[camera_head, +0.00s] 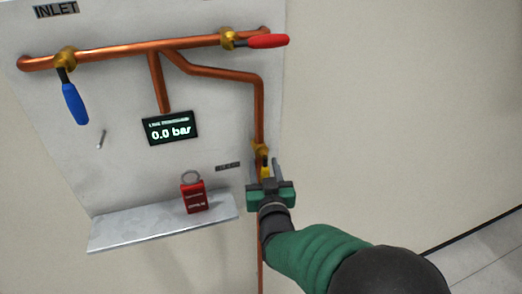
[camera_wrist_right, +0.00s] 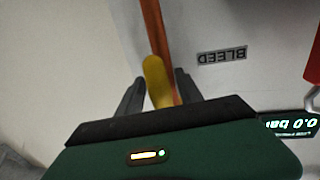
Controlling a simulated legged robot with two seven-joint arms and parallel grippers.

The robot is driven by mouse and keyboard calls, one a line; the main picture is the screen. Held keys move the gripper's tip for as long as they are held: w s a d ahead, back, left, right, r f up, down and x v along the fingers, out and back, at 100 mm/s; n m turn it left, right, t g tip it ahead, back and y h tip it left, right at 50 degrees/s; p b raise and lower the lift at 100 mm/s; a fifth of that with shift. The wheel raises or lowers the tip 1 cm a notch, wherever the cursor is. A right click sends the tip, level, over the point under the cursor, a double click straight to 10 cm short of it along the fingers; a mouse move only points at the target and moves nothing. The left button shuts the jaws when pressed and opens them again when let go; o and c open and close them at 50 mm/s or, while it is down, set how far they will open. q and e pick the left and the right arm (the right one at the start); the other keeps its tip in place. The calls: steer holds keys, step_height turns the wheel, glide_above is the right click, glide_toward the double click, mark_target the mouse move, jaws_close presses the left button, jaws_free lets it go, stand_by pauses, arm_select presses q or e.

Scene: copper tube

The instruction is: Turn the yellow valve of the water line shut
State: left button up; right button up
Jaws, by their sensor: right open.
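The yellow valve (camera_head: 262,160) sits on the vertical copper tube at the right edge of the panel, beside a small label. Its yellow handle (camera_wrist_right: 156,80) shows in the right wrist view, lying along the tube. My right gripper (camera_head: 266,176) is at this valve. In the right wrist view its two dark fingers (camera_wrist_right: 155,92) stand open on either side of the handle, with gaps visible; the handle's near end is hidden behind the gripper body. My left gripper is not in view.
A blue-handled valve (camera_head: 74,100) and a red-handled valve (camera_head: 262,41) sit on the upper tube. A display (camera_head: 170,128) reads 0.0 bar. A red padlock (camera_head: 194,197) stands on the grey shelf (camera_head: 150,232) left of my right gripper. The wall to the right is clear.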

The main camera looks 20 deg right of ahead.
steer(key=shift+w+a+f, duration=0.1)
steer(key=shift+w+f, duration=0.05)
steer(key=shift+w, duration=0.5)
steer(key=shift+s+a+r, duration=0.1)
steer(key=shift+s+r, duration=0.15)
steer(key=shift+s, duration=0.3)
steer(key=shift+s+r, duration=0.15)
steer(key=shift+s, duration=0.15)
steer(key=shift+c, duration=1.2)
steer(key=shift+s, duration=0.1)
steer(key=shift+c, duration=1.3)
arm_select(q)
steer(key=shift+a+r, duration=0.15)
arm_select(e)
jaws_close()
